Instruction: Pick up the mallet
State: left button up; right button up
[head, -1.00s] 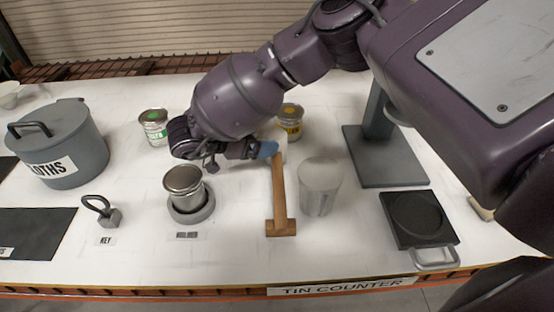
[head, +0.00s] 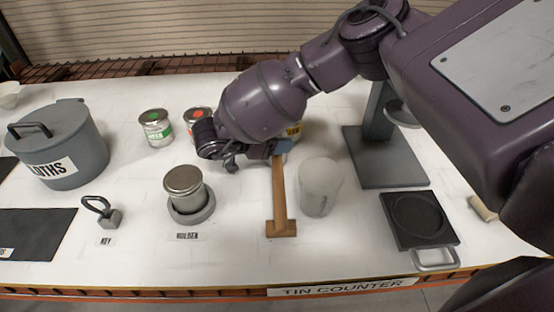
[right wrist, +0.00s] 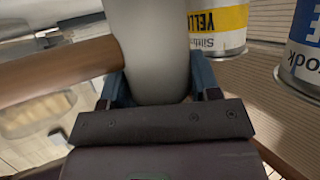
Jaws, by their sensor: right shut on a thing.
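The mallet (head: 279,188) has a long wooden handle and a pale grey head. The handle points toward the counter's front edge and meets a small wooden block (head: 281,229). My right gripper (head: 284,147) is at the far end, its blue fingers shut around the grey head. In the right wrist view the grey head (right wrist: 150,45) sits between the fingers and the wooden handle (right wrist: 60,72) runs off to the left. In the head view the gripper and wrist hide part of the head. I cannot tell whether the mallet is off the counter. My left gripper is not in view.
A frosted cup (head: 320,188) stands just right of the handle. A metal tin (head: 184,183) on a grey ring stands to the left. A grey stand (head: 385,160) and black plate (head: 419,218) are right.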

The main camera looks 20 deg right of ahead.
jog(key=shift+c, duration=1.1)
jog(key=shift+r, duration=0.3)
notch_tip(320, 180, up, 20)
jog(key=p, duration=0.2)
jog(key=shift+f, duration=0.25)
